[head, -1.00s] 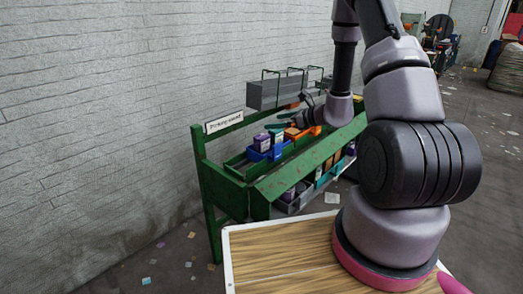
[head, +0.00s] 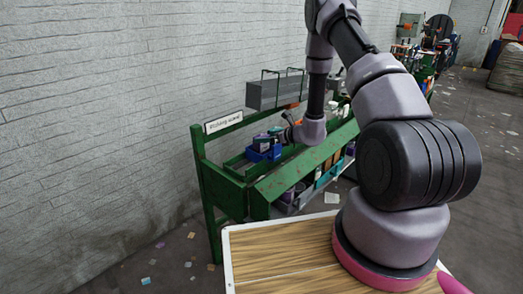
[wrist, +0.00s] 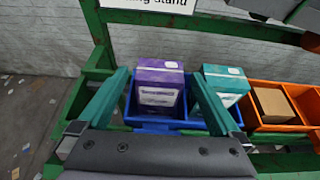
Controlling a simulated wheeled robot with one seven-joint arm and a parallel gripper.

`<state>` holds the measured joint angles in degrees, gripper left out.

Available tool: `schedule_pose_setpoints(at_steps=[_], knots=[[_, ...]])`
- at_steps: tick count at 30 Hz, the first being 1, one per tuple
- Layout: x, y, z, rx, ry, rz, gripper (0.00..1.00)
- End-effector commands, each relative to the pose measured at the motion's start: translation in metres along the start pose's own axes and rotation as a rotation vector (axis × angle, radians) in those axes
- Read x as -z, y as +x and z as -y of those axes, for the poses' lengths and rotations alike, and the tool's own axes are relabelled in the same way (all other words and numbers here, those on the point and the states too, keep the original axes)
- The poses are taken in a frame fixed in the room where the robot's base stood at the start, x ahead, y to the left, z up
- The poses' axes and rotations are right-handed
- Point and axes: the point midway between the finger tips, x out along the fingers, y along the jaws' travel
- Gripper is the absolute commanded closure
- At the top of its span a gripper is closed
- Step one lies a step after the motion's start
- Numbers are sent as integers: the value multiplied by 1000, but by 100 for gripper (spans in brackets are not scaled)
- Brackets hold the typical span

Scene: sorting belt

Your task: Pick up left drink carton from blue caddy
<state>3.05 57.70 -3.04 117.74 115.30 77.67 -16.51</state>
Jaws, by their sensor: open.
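The blue caddy (wrist: 170,125) sits on the green stand and holds two cartons side by side. The left drink carton (wrist: 158,90) is purple with a white label and stands upright. The right carton (wrist: 228,78) is teal with a white label. My gripper (wrist: 158,75) is open, with one teal finger on each side of the purple carton in the picture; I see no contact. The right finger overlaps part of the teal carton. In the head view the blue caddy (head: 265,154) is small, and my gripper (head: 278,131) is just above it, partly hidden.
An orange bin (wrist: 290,88) with a brown box (wrist: 273,105) stands right of the caddy. The green stand (head: 225,190) has a sign board (head: 224,122) at its left end and a lower shelf with more bins. A grey wall runs behind it.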

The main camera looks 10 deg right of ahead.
Motion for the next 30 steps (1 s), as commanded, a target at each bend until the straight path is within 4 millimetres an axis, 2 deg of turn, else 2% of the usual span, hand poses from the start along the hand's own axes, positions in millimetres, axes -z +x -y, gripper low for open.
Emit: schedule_pose_setpoints(at_steps=[3, 11, 12, 14, 18, 19, 26, 30], knots=[[0, 11, 0, 1, 0, 0, 0], [-1, 13, 1, 1, 0, 1, 0], [-1, 13, 1, 1, 0, 1, 15], [-1, 13, 1, 1, 0, 1, 38], [-1, 13, 1, 1, 0, 1, 92], [-1, 13, 0, 1, 0, 1, 100], [-1, 13, 1, 1, 0, 1, 100], [-8, 10, 1, 1, -1, 1, 100]])
